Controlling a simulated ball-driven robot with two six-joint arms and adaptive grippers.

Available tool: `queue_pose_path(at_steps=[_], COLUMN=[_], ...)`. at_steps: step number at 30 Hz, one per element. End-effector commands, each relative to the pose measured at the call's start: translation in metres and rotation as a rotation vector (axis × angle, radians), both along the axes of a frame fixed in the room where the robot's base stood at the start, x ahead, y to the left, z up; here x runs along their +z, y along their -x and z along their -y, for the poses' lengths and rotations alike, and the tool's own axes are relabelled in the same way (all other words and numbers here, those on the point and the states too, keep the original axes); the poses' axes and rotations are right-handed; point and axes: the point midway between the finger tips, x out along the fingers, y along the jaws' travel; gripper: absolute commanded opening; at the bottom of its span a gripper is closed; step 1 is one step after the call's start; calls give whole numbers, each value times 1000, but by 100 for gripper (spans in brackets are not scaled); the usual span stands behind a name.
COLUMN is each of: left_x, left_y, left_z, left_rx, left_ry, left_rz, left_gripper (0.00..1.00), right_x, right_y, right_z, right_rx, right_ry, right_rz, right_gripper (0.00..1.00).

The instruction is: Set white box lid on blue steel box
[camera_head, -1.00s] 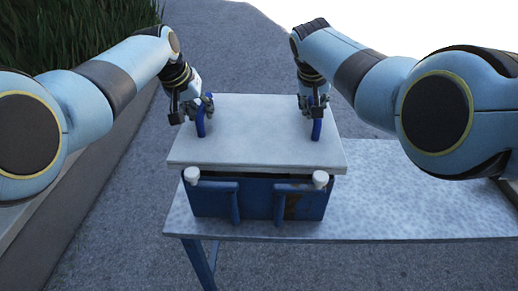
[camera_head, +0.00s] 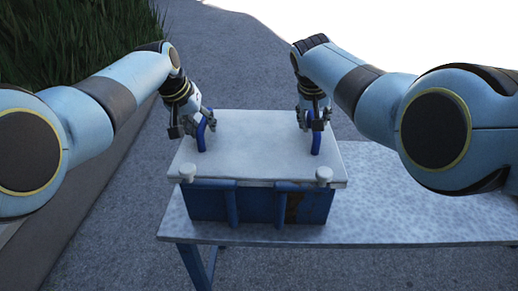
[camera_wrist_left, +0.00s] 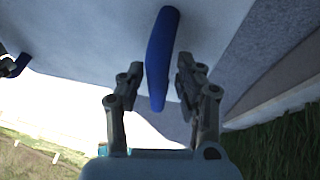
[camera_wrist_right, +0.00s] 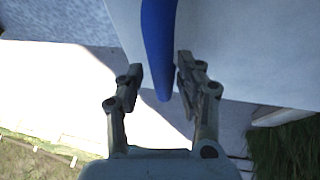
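The flat white lid (camera_head: 262,155) lies level over the blue steel box (camera_head: 258,207), with no clear gap at the front edge. It carries two blue handles: the left one (camera_head: 202,134) and the right one (camera_head: 316,141). My left gripper (camera_head: 207,118) is at the left handle; in the left wrist view the fingers stand on either side of the handle (camera_wrist_left: 161,55), with narrow gaps. My right gripper (camera_head: 314,118) is at the right handle; its fingers also stand apart beside the handle (camera_wrist_right: 159,40). The box's inside is hidden.
The box stands on the left end of a speckled grey table (camera_head: 400,205); the table top right of it is clear. Grass and a kerb lie at the left.

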Motion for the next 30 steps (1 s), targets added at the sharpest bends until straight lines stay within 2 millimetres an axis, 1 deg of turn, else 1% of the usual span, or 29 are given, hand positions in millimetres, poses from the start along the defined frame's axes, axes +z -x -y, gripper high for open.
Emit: queue_pose_path(at_steps=[8,11,14,17,24,27,30], left_x=[1,5,15,27,72,88,99], left_y=[0,2,5,11,29,36,41], left_z=[1,0,-2,-5,-17,-21,-24], left_rx=[0,0,0,1,0,0,0], left_ry=[2,3,4,4,2,2,2], left_rz=[1,1,4,4,5,4,2], left_gripper=[36,36,36,36,36,36,36], right_x=[-1,-1,-1,-1,-2,-2,-2], right_y=[1,1,1,1,1,1,1], right_z=[-2,-2,-2,-2,-2,-2,-2], right_rx=[2,2,2,3,3,3,3], right_ry=[-2,-2,-2,-3,-3,-3,-3], right_rz=[-3,-3,-3,-3,-3,-3,-3], right_gripper=[37,37,37,37,37,37,37])
